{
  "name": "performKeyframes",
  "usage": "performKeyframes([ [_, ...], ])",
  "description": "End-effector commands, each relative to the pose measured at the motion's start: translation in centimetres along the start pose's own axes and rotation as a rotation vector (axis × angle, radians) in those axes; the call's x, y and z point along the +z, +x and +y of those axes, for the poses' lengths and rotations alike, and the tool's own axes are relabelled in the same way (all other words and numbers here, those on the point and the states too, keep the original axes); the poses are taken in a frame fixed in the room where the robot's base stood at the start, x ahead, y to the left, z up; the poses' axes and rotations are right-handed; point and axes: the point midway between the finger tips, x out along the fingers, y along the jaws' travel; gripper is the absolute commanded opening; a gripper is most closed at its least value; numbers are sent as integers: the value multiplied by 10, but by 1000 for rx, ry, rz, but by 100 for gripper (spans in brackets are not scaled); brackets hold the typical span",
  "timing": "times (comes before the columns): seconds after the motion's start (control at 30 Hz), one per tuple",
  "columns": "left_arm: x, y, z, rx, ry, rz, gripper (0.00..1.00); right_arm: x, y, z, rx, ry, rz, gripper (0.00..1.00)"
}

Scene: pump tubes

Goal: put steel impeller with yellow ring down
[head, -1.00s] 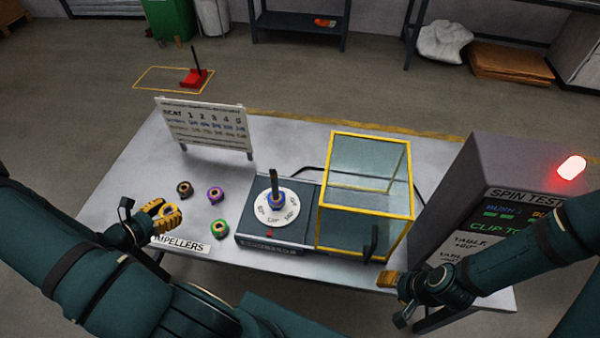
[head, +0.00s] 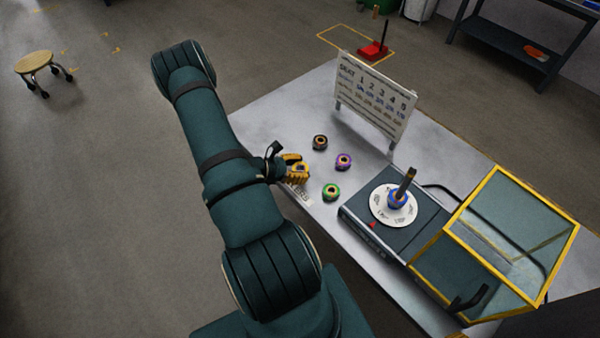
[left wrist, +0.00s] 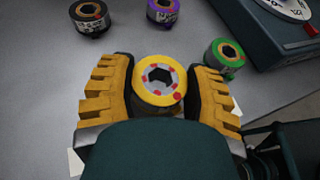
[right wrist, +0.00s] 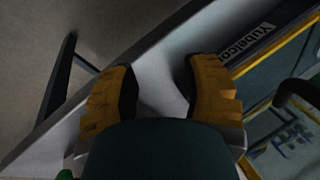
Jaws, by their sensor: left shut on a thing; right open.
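The steel impeller with yellow ring (left wrist: 160,82) is between the fingers of my left gripper (left wrist: 160,88) in the left wrist view, its hex bore facing the camera. In the head view my left gripper (head: 296,172) is shut on it over the table's left front part, near the impellers label. I cannot tell whether the impeller touches the table. My right gripper (right wrist: 160,95) is open and empty in the right wrist view, near the table's edge and the yellow-framed box. It is out of the head view.
Black (head: 320,142), purple (head: 343,161) and green (head: 331,192) impellers stand close to the left gripper. Right of them is the spin unit with a blue-ringed piece (head: 398,198) on its white dial. The yellow-framed clear box (head: 510,240) and a sign board (head: 374,98) also stand on the table (head: 265,125).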

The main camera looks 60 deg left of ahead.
Motion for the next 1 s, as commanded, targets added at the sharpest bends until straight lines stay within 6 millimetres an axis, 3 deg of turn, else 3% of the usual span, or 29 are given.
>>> performKeyframes([
  [0.1, -16, 7, 0, 0, -1, -1, 8, 0, 6, 2, 0, 0, 3, 47],
  [0.5, -20, 9, 0, 0, 0, -1, 8, -1, 8, 3, 0, 0, 4, 47],
  [0.53, -20, 8, 0, 0, 0, 0, 61, -1, 8, 3, 0, 0, 4, 47],
  [0.6, -20, 8, 0, 0, 0, 0, 81, -1, 7, 3, 0, 0, 4, 47],
  [1.0, -15, 6, 0, 0, 0, 0, 81, -1, 4, 1, 0, 0, 3, 47],
])
